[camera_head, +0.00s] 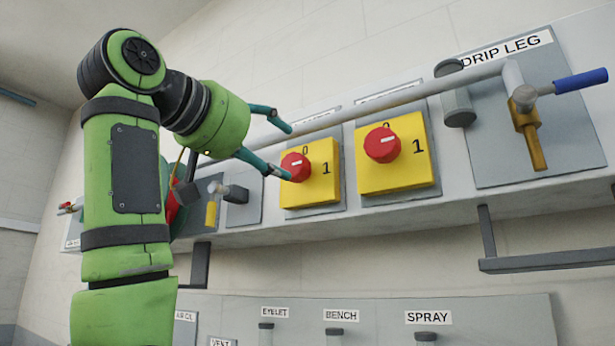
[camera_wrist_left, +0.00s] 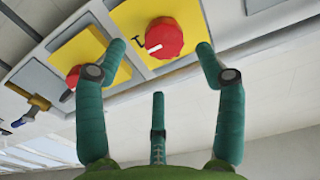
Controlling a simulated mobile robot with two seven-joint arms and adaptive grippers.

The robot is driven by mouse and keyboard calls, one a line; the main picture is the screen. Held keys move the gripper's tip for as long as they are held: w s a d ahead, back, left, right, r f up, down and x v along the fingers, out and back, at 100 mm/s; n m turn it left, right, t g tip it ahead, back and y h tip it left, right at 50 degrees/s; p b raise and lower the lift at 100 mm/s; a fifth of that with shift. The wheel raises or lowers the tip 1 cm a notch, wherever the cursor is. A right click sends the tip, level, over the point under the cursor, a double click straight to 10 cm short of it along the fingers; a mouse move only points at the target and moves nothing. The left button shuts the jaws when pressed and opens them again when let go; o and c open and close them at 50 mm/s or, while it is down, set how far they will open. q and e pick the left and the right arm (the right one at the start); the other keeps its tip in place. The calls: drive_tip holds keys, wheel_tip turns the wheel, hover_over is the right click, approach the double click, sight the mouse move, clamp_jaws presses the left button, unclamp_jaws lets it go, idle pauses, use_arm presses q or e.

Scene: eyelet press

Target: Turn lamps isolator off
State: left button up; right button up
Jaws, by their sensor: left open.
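Two yellow isolators with red knobs sit side by side on the wall panel. The labels above both are largely hidden behind a pipe, so I cannot read which is lamps. The left isolator (camera_head: 322,170) has its red knob (camera_head: 295,166) beside the fingertips of my left gripper (camera_head: 290,153). Its white mark lies roughly level, towards 1, with 0 above. In the left wrist view this knob (camera_wrist_left: 164,38) shows between the open fingers (camera_wrist_left: 161,47), apparently ungripped. The right isolator (camera_head: 408,174) has a red knob (camera_head: 382,144), also marked towards 1. My right gripper is out of view.
A grey pipe (camera_head: 410,95) crosses in front of the panel above the isolators. A drip leg valve with a brass lever (camera_head: 530,140) and blue handle (camera_head: 581,81) is at right. A lower panel (camera_head: 500,315) carries EYELET, BENCH and SPRAY labels.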

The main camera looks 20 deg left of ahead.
sight(291, 167)
use_arm(q)
drive_tip(key=w+p, duration=0.1)
drive_tip(key=w, duration=0.4)
drive_tip(key=shift+w+f+p, duration=0.1)
drive_tip(key=shift+w+p, duration=0.1)
drive_tip(key=shift+p, duration=0.2)
drive_tip(key=shift+s+d+r+p, duration=0.15)
drive_tip(key=shift+r+p, duration=0.15)
drive_tip(key=shift+p, duration=0.15)
drive_tip(key=w, duration=0.2)
drive_tip(key=shift+w+d+f, duration=0.2)
drive_tip(key=shift+w+f, duration=0.1)
drive_tip(key=shift+f, duration=0.05)
drive_tip(key=shift+w, duration=0.15)
drive_tip(key=shift+a, duration=0.1)
drive_tip(key=shift+s, duration=0.35)
drive_tip(key=c, duration=1.1)
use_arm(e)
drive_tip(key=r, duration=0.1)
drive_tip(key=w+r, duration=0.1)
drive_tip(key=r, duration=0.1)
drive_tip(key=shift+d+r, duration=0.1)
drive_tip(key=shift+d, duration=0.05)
